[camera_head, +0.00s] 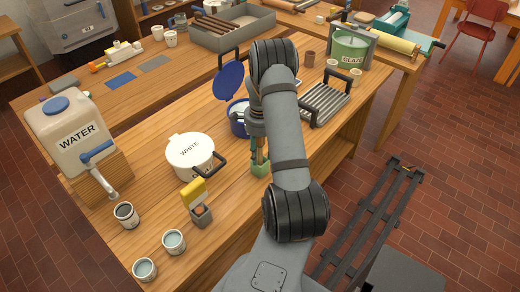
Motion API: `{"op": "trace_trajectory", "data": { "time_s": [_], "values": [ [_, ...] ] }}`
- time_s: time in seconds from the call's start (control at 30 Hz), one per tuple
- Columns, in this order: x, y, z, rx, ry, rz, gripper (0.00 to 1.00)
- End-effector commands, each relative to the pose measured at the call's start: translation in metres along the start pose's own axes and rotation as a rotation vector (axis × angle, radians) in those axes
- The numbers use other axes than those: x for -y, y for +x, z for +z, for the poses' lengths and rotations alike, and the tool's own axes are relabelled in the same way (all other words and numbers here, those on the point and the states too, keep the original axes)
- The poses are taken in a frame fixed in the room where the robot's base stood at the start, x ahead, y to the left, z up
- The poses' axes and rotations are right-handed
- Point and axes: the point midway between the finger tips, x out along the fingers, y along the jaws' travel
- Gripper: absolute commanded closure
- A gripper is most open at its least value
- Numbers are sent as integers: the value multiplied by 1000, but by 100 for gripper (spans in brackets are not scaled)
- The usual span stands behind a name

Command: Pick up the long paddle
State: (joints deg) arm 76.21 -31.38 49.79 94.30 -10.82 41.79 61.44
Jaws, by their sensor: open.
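I cannot make out a long paddle for certain. A yellow-topped piece (193,190) stands upright in a small grey holder (201,216) on the front part of the wooden table. My gripper (259,160) is open and points down over the table, right of the white lidded tub. My own arm hides part of it. A greenish shape (260,168) shows at its lower end; I cannot tell whether it is part of the gripper or a thing on the table.
A white tub (190,155), a blue bucket (237,119) with its lid raised, and a water jug (70,130) stand around my gripper. Small cups (174,241) sit at the table's front. A ridged rack (325,103) and a glaze pot (350,50) lie beyond my arm.

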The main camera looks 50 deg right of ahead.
Motion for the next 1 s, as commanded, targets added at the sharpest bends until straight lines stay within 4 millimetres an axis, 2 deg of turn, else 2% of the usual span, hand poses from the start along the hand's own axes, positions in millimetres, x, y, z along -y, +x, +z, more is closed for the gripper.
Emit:
{"op": "trace_trajectory", "data": {
  "time_s": [0.27, 0.9, 1.0],
  "values": [
    [1, 4, 0, -1, -1, -2, 60],
    [1, 4, 0, 0, -1, -1, 97],
    [1, 4, 0, 0, -1, -1, 100]
  ]
}}
